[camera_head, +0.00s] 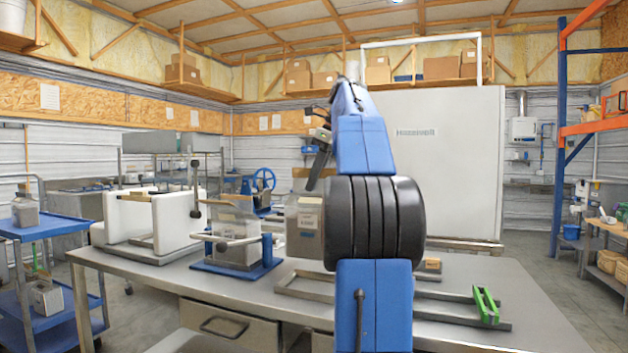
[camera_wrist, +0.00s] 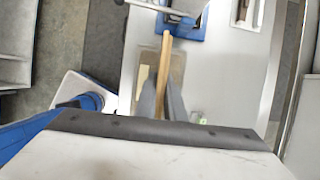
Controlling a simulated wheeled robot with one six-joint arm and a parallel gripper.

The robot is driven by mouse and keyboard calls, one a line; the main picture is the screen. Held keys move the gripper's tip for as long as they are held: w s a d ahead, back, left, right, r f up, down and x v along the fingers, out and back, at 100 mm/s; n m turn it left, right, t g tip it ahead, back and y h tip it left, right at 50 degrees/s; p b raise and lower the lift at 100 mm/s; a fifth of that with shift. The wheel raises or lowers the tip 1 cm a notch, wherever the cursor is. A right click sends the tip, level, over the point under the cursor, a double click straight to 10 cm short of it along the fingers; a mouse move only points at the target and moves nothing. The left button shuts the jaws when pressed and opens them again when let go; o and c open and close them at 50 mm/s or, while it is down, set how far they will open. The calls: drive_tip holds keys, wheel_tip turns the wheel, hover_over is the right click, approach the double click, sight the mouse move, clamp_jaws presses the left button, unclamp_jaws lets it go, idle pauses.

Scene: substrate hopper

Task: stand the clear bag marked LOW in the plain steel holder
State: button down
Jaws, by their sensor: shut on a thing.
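My gripper (camera_head: 317,168) is shut on the tan top strip of a clear bag (camera_head: 306,222). The bag hangs upright above the bench, partly hidden by my arm's black joint; its label is too small to read. In the wrist view my fingers (camera_wrist: 160,104) pinch the tan strip (camera_wrist: 164,62), with the bag's body below it. A bare steel frame (camera_head: 300,289) lies low on the bench, partly hidden behind my arm; I cannot tell for sure that it is the plain holder. Another clear bag (camera_head: 236,222) stands in a blue-based holder (camera_head: 222,268), left of the held bag.
A white block-sided device (camera_head: 175,222) stands at the bench's back left. Steel rails with a green clamp (camera_head: 486,305) lie at the right. A blue cart (camera_head: 45,232) with clear bags stands far left. The steel bench (camera_head: 150,275) has clear room at its front left.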

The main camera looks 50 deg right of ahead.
drive_tip(key=shift+f, duration=5.05)
drive_tip(key=c, duration=1.8)
unclamp_jaws()
drive_tip(key=shift+f, duration=0.1)
drive_tip(key=shift+o, duration=0.2)
